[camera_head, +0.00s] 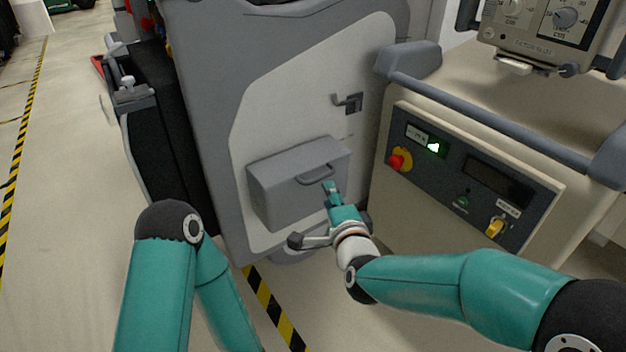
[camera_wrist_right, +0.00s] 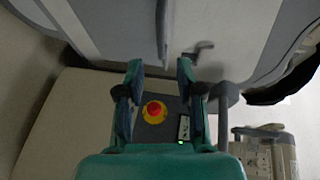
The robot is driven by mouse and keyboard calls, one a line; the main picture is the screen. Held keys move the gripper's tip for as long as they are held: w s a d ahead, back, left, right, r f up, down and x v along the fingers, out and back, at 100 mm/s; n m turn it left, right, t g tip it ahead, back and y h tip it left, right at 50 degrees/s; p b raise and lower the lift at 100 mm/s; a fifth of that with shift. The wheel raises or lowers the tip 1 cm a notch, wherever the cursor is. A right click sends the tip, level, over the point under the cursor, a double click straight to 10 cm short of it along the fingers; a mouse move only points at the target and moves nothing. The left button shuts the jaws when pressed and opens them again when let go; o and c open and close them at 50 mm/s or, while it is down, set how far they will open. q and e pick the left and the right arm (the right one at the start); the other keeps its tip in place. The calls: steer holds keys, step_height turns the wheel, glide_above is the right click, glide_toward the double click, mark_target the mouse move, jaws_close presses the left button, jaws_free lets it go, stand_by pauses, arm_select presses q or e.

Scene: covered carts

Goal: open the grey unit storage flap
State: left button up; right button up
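The grey unit (camera_head: 205,110) stands in the middle of the head view with a pale front panel. Its storage flap (camera_head: 280,190) is a grey box-shaped front low on that panel and looks closed. A bar handle (camera_head: 316,174) sits near its upper edge. My right gripper (camera_head: 330,187) is just in front of the flap, by the handle's right end. In the right wrist view the right gripper (camera_wrist_right: 160,68) has its fingers apart with nothing between the tips. The handle (camera_wrist_right: 162,35) lies ahead, roughly in line with the gap. My left gripper is out of view.
A small latch (camera_head: 350,103) sits on the unit above the flap. To the right, a beige cart has a control panel with a red button (camera_head: 399,160) and a grey rail (camera_head: 480,110). Open floor (camera_head: 60,230) lies to the left.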

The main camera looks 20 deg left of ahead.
mark_target(321, 178)
steer(key=b+x, duration=0.1)
steer(key=x, duration=0.8)
steer(key=shift+w+f, duration=0.1)
steer(key=shift+c, duration=0.2)
jaws_close()
